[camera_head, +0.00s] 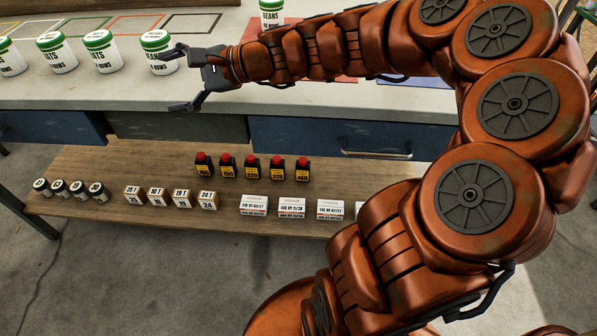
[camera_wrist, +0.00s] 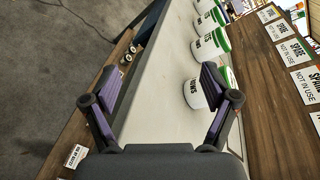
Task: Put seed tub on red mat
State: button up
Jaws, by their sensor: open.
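Several white seed tubs with green lids stand in a row at the left of the counter. The rightmost tub (camera_head: 157,60) is beside my gripper (camera_head: 178,80), whose upper finger overlaps it in the picture. My gripper is open and empty. In the wrist view a tub (camera_wrist: 194,94) shows near the right finger, within the span of my open gripper (camera_wrist: 163,78). The red mat (camera_head: 345,80) is partly hidden behind my arm.
Coloured outlines (camera_head: 135,25) mark the counter's back. A blue mat (camera_head: 420,82) lies right of the red one. A lower wooden shelf (camera_head: 120,165) carries small jars (camera_head: 78,188), black bottles with red caps (camera_head: 251,168) and small boxes (camera_head: 292,207). Wrist view cards (camera_wrist: 293,52) read SPARE, NOT IN USE.

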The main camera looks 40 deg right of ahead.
jog(key=s+a+f+n+g+h, duration=0.1)
jog(key=s+a+f+n+g, duration=0.35)
jog(key=s, duration=0.35)
jog(key=s+a+f+n+g+h, duration=0.2)
jog(key=s+a+f+n+g, duration=0.3)
jog(key=s, duration=0.3)
jog(key=s+d+f+n+g+h, duration=0.1)
jog(key=s+d+f+n+h, duration=0.2)
jog(key=s+d, duration=0.4)
jog(key=s+d+f+n+g+h, duration=0.2)
jog(key=s+d+f+h, duration=0.3)
jog(key=s, duration=0.4)
jog(key=shift+s+d+n, duration=0.2)
jog(key=shift+d+n, duration=0.65)
jog(key=shift+r+g, duration=0.1)
jog(key=shift+g, duration=0.15)
